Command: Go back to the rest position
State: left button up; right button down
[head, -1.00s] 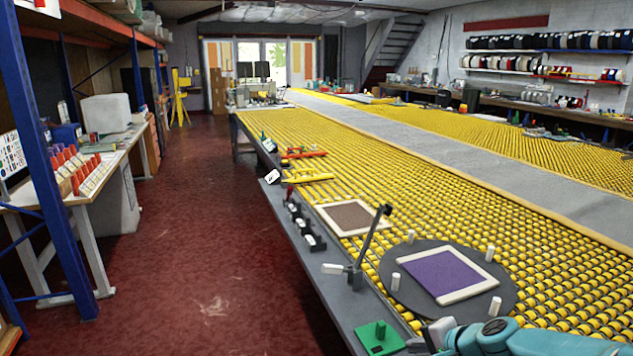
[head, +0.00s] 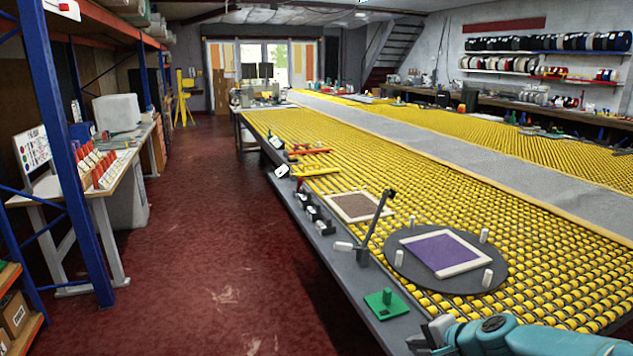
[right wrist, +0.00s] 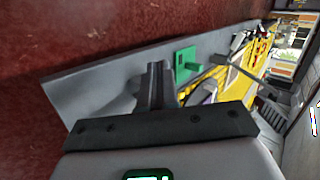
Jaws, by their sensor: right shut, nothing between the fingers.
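My right gripper (head: 426,336) shows at the bottom of the head view, on a teal arm that comes in from the lower right. It is shut and empty, over the front end of the table near its grey edge. In the right wrist view its fingers (right wrist: 155,85) are together, pointing toward the grey table edge. A green block with a peg (head: 386,303) is just left of and beyond it in the head view; it also shows in the right wrist view (right wrist: 187,66). My left gripper is not in view.
The long roller table (head: 560,260) fills the right side. The red floor (head: 215,250) on the left is clear.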

jog(key=s+a+f+n+g, duration=0.1)
jog(key=s+a+f+g, duration=0.2)
jog(key=s+f, duration=0.55)
jog(key=s+a+f+n+g, duration=0.1)
jog(key=s+a+f+g, duration=0.35)
jog(key=f, duration=0.75)
jog(key=s+f+n, duration=0.3)
jog(key=s, duration=0.6)
jog(key=s+a+f+n, duration=0.1)
jog(key=s+f+n, duration=0.3)
jog(key=s, duration=0.6)
jog(key=shift+a+f+n+h+p, duration=0.3)
jog(key=shift+h+p, duration=0.1)
jog(key=shift+d, duration=0.1)
